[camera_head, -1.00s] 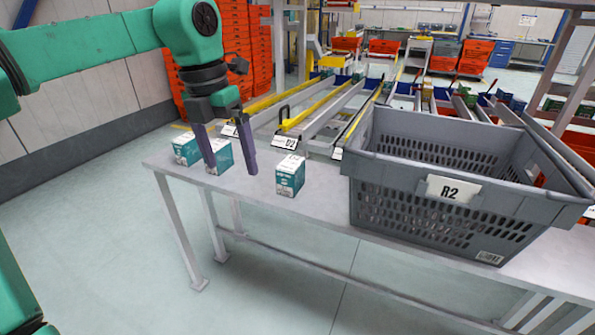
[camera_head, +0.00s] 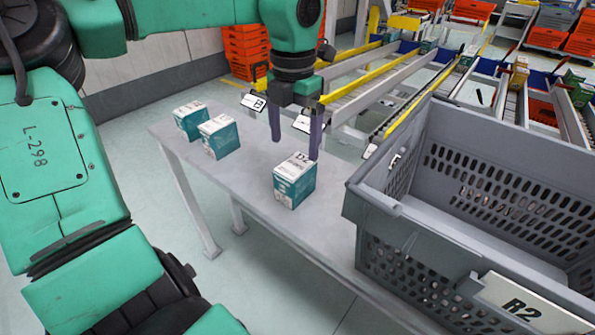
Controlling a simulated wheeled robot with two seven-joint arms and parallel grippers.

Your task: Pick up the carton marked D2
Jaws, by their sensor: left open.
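The carton marked D2 (camera_head: 294,181) is a teal and white box standing upright on the grey table (camera_head: 245,200), left of the grey crate. "D2" shows on its white top. My left gripper (camera_head: 296,146) is open and empty, its two dark fingers pointing down above and behind the carton. The right fingertip overlaps the carton's back edge in the picture; I cannot tell if they touch. Two similar cartons stand to the left, a nearer one (camera_head: 220,137) and a farther one (camera_head: 190,120). My right gripper is not in view.
A large grey crate marked R2 (camera_head: 400,232) stands on the table to the right of the D2 carton. Sloped rails with yellow edges (camera_head: 345,90) lie behind the table. Orange totes (camera_head: 247,52) are stacked at the back.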

